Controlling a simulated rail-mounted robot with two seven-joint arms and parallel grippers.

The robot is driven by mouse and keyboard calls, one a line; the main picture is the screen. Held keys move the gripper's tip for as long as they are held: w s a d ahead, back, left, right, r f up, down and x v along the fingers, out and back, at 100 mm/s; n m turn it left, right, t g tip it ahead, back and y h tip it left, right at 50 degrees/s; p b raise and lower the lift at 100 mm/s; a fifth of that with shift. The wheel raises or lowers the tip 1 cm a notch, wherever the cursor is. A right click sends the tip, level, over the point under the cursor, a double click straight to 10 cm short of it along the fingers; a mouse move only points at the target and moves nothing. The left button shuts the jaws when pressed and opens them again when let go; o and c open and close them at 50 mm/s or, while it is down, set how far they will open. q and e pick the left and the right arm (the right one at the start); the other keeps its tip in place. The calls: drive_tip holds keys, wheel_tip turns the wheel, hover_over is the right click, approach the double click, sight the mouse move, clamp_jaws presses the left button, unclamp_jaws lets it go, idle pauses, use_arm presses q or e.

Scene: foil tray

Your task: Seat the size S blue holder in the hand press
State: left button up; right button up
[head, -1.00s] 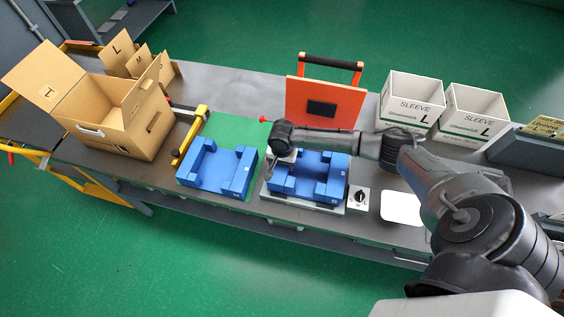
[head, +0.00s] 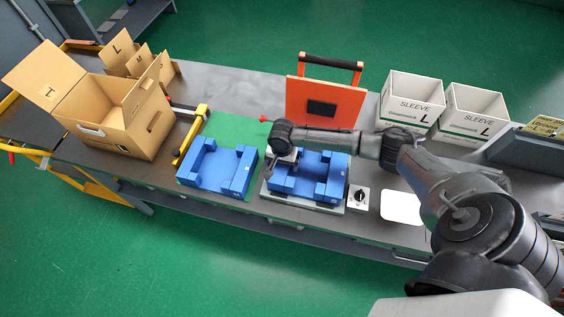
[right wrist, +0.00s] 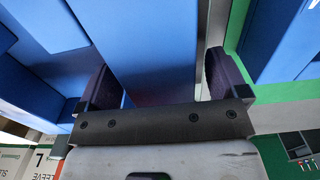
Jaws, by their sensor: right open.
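One blue holder (head: 322,172) lies on the light grey base of the hand press (head: 331,207), below the orange plate (head: 322,102). I cannot tell whether it is fully down. A second blue holder (head: 218,170) lies on the green mat (head: 238,127) to the left. Size marks are too small to read. My right gripper (head: 285,168) is at the left end of the press holder. In the right wrist view my right gripper (right wrist: 155,80) is open, its dark fingers either side of a blue wall of that holder (right wrist: 150,40). My left gripper is out of view.
An open cardboard box (head: 122,115) stands at the left. A yellow-topped bar (head: 190,135) is beside the mat. Two white sleeve boxes (head: 410,103) (head: 470,113) stand at the back right.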

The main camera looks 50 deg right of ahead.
wheel_tip(320, 180, up, 13)
drive_tip(key=p, duration=0.1)
drive_tip(key=shift+r, duration=0.2)
idle(0.7)
